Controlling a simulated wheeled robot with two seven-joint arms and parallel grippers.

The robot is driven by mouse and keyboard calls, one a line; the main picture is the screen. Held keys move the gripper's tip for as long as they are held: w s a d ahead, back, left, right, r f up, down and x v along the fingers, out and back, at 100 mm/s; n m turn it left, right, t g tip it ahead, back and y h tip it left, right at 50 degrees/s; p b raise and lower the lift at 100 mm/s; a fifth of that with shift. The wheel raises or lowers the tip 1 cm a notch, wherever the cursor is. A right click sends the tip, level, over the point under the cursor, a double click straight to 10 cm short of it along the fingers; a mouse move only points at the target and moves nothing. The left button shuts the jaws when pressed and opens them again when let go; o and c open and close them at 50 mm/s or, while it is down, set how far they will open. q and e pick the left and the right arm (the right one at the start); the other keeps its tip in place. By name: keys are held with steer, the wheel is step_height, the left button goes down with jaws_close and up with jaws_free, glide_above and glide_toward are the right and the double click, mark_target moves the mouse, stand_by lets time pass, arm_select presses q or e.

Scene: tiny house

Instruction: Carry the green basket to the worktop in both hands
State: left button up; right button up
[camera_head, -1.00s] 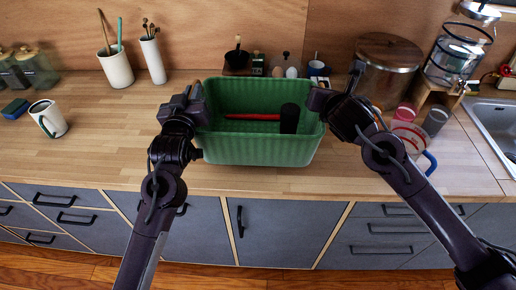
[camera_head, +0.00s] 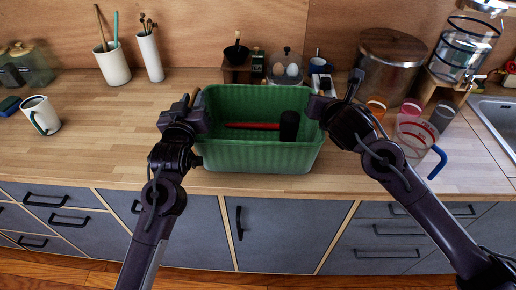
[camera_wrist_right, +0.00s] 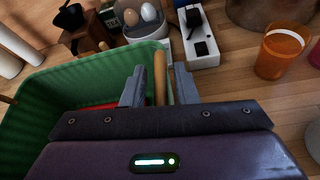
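The green basket (camera_head: 258,158) is at the worktop's (camera_head: 100,150) front middle, upright; I cannot tell whether its base touches the wood. A red-handled mallet with a black head (camera_head: 289,126) lies in it. My left gripper (camera_head: 192,106) is at the basket's left end, by a wooden handle; its finger gap is not clear. My right gripper (camera_wrist_right: 159,82) is at the right end. In the right wrist view its two fingers stand either side of a wooden handle (camera_wrist_right: 160,72), with a narrow gap showing on each side.
Behind the basket are an egg holder (camera_head: 286,66), a power strip (camera_head: 322,84) and a large metal pot (camera_head: 390,62). The worktop left of the basket is clear up to a white mug (camera_head: 40,115).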

arm_select(q)
steer(key=shift+o, duration=0.3)
arm_select(e)
steer(key=shift+o, duration=0.4)
arm_select(q)
steer(key=shift+s, duration=0.3)
arm_select(e)
steer(key=shift+s, duration=0.1)
arm_select(q)
steer(key=s, duration=1.1)
steer(key=shift+s+a, duration=0.2)
steer(key=shift+a, duration=0.1)
arm_select(e)
steer(key=v, duration=1.2)
arm_select(q)
steer(key=shift+s, duration=0.1)
